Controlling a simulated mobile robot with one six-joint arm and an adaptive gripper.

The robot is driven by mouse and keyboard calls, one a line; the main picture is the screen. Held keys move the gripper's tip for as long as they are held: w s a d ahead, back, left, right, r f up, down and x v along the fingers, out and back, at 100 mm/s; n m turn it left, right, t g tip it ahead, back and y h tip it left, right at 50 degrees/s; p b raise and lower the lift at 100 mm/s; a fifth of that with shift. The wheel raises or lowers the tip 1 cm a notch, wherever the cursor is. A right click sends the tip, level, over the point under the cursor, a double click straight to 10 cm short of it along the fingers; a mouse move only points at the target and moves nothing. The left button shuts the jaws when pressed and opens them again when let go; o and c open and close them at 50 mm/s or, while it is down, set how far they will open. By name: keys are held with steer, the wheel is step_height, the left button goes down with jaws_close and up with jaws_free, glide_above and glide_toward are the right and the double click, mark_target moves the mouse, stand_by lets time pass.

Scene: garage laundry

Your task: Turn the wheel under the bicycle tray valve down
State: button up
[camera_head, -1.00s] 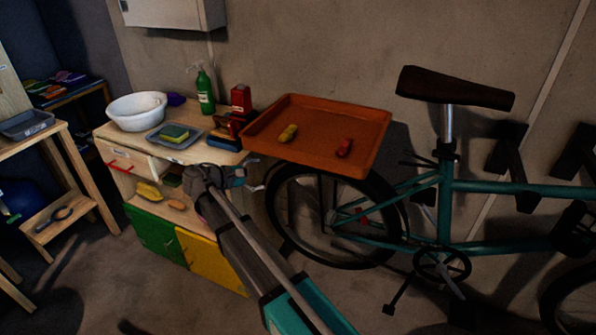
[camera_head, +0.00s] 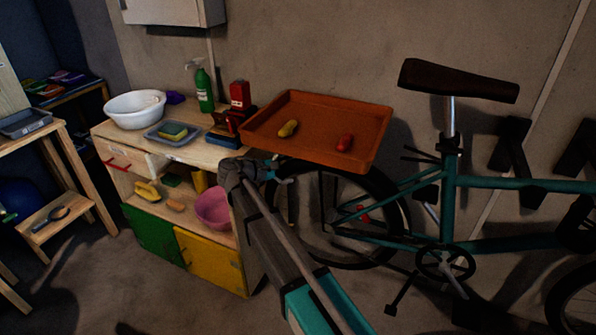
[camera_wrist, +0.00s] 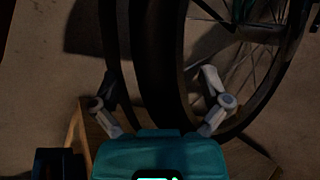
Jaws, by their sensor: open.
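The bicycle's rear wheel (camera_head: 398,190) stands under the orange tray (camera_head: 375,152), partly hidden by the tray and my arm. In the wrist view its dark tyre (camera_wrist: 155,60) runs between my fingers. A small red part (camera_head: 364,214) shows among the spokes; I cannot tell whether it is the valve. My gripper (camera_head: 283,175) is at the wheel's left edge, just below the tray. The wrist view shows my gripper (camera_wrist: 160,80) open, one finger on each side of the tyre. I cannot tell whether either finger touches it.
A yellow item (camera_head: 288,128) and a red item (camera_head: 345,142) lie in the tray. A wooden cabinet (camera_head: 215,156) stands left of the wheel, with a pink bowl (camera_head: 214,209) on its shelf. The bicycle's teal frame (camera_head: 449,200) is at the right. Floor in front is clear.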

steer(key=shift+b+x, duration=0.35)
steer(key=shift+x, duration=1.5)
steer(key=shift+c, duration=0.3)
steer(key=c, duration=1.3)
steer(key=shift+o, duration=0.2)
steer(key=shift+d, duration=0.1)
